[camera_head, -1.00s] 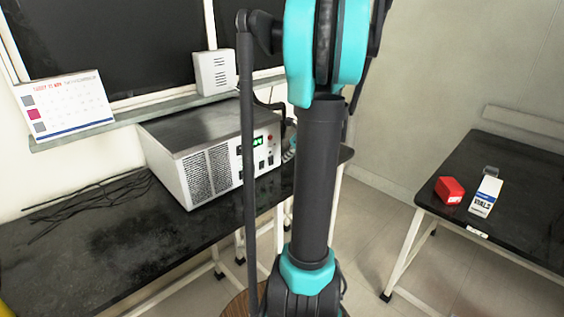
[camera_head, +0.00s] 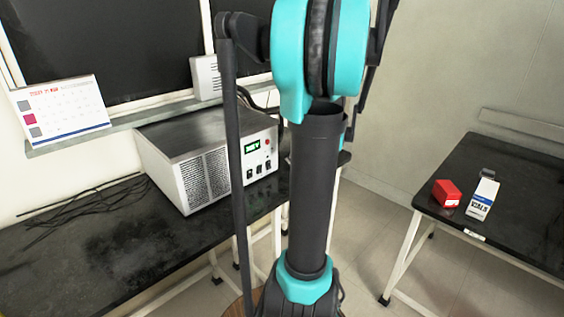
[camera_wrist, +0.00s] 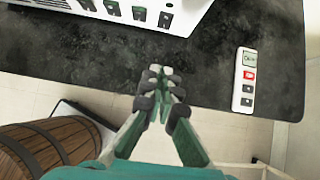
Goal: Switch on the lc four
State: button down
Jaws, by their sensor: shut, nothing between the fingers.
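A white metal instrument (camera_head: 208,160) with a lit green display (camera_head: 252,147) stands on the black bench. I cannot read which thing is the lc four. In the wrist view, the lower edge of the instrument (camera_wrist: 120,12) shows its row of dark rocker switches at the top. My gripper (camera_wrist: 166,76) is shut and empty, over the bench edge, below and apart from that panel. In the head view my arm hides the gripper.
The black bench (camera_head: 80,245) carries loose dark cables. A wooden barrel (camera_wrist: 48,145) stands low at left in the wrist view. A second table (camera_head: 490,225) at right holds a red box (camera_head: 447,193) and a white vials carton (camera_head: 483,197). Floor lies between the tables.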

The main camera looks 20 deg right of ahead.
aim_at(269, 165)
jog(key=x, duration=0.9)
jog(key=shift+w+f, duration=0.1)
jog(key=w, duration=0.1)
jog(key=w+a+f, duration=0.1)
jog(key=w, duration=0.1)
jog(key=shift+a, duration=0.15)
jog(key=shift+w+a, duration=0.2)
jog(key=shift+w, duration=0.35)
jog(key=shift+f, duration=0.1)
jog(key=shift+w+a+f, duration=0.1)
jog(key=shift+w+a, duration=0.05)
jog(key=shift+w, duration=0.15)
